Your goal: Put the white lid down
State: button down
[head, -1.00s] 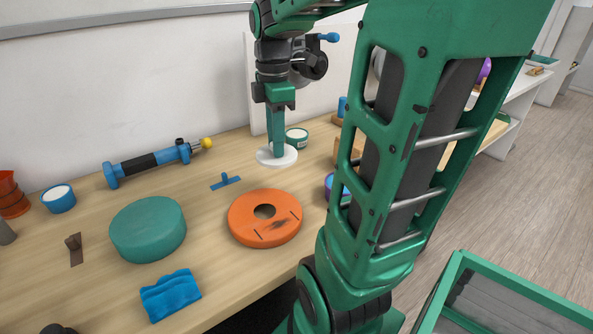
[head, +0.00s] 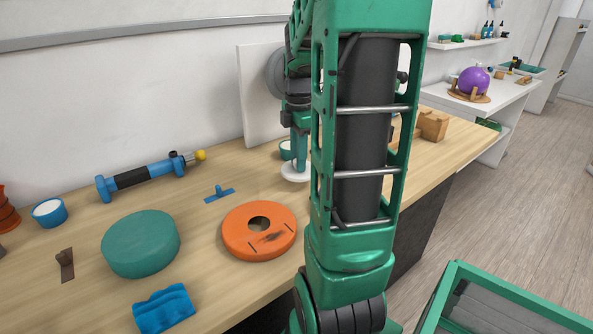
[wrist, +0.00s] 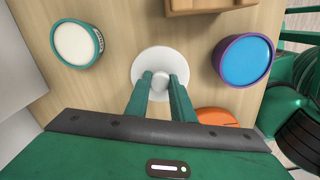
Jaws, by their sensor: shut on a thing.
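The white lid (head: 291,173) is a round disc with a small knob on top. My gripper (wrist: 161,80) is shut on the knob, one finger on each side, in the wrist view. The disc spreads out flat under the fingertips in the wrist view (wrist: 150,63). In the head view the lid is low over the wooden table (head: 215,272), partly hidden by my arm. I cannot tell whether it touches the table top.
A green-rimmed white tub (wrist: 78,44) lies left of the lid, a purple-rimmed blue tub (wrist: 244,61) right, and a wooden block (wrist: 205,5) beyond. An orange ring (head: 235,236) and a teal round block (head: 140,245) stand in front. Bare wood surrounds the lid.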

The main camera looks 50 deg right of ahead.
jog(key=shift+d+f, duration=0.2)
jog(key=shift+f, duration=1.9)
jog(key=c, duration=1.5)
grip_release()
jog(key=shift+f, duration=0.1)
jog(key=shift+c, duration=0.2)
